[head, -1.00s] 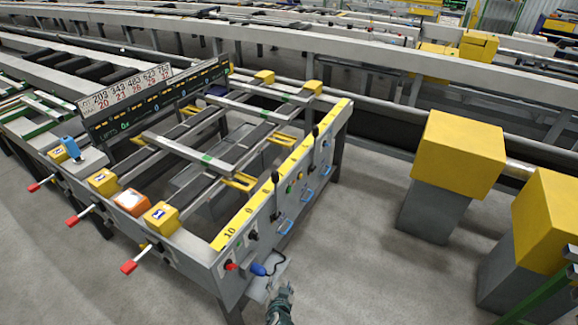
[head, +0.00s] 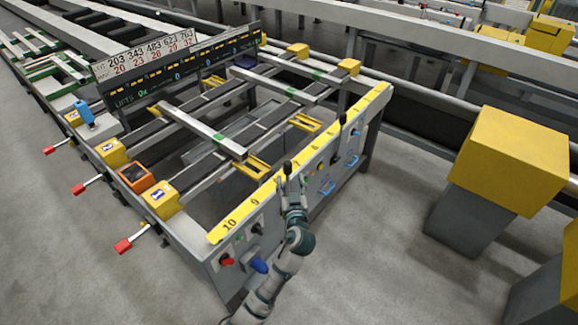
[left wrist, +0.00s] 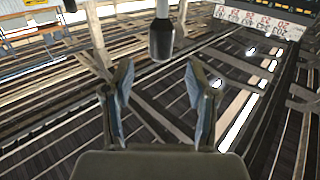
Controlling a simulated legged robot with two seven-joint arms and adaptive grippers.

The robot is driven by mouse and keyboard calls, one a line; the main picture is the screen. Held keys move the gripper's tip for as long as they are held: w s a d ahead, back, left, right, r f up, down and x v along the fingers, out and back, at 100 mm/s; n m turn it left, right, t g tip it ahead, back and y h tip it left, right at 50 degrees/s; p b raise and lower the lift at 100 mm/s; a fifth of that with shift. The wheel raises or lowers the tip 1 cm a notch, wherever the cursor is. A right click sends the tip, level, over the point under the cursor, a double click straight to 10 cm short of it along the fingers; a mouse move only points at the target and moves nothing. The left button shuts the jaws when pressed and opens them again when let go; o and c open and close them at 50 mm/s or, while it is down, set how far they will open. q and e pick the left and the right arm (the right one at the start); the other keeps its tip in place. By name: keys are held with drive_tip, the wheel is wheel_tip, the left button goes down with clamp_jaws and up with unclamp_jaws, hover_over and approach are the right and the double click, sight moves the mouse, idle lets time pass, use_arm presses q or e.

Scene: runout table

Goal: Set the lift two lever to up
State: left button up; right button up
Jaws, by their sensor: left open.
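A lever with a black knob (head: 288,167) stands on the front side of the runout table, just past my left gripper. A second black-knobbed lever (head: 343,118) stands farther along the same side. Neither lever has a label I can read, so I cannot tell which is lift two. My left gripper (head: 290,184) is open, close to the nearer lever. In the left wrist view, a dark knob (left wrist: 161,40) on a pale rod is in line with the gap between the open fingers (left wrist: 158,82), seemingly beyond their tips. My right gripper is not in view.
A yellow numbered strip (head: 232,212) runs along the table's top edge. Below it are blue handles, buttons and a blue plug (head: 260,265). Red-handled levers (head: 124,246) stick out on the left. A yellow-topped block (head: 510,160) stands on open floor at the right.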

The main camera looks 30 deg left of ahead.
sight(289, 170)
use_arm(q)
drive_tip(key=x, duration=0.6)
drive_tip(key=shift+w+a+b, duration=0.1)
drive_tip(key=shift+b, duration=0.2)
drive_tip(key=shift+w+a, duration=0.35)
drive_tip(key=shift+a, duration=0.05)
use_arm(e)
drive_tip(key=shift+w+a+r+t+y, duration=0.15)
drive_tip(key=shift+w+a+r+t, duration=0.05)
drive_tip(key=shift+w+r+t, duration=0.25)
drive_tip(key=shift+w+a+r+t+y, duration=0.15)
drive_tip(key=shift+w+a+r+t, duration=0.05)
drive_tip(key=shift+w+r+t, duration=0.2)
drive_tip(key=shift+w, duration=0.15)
use_arm(q)
clamp_jaws()
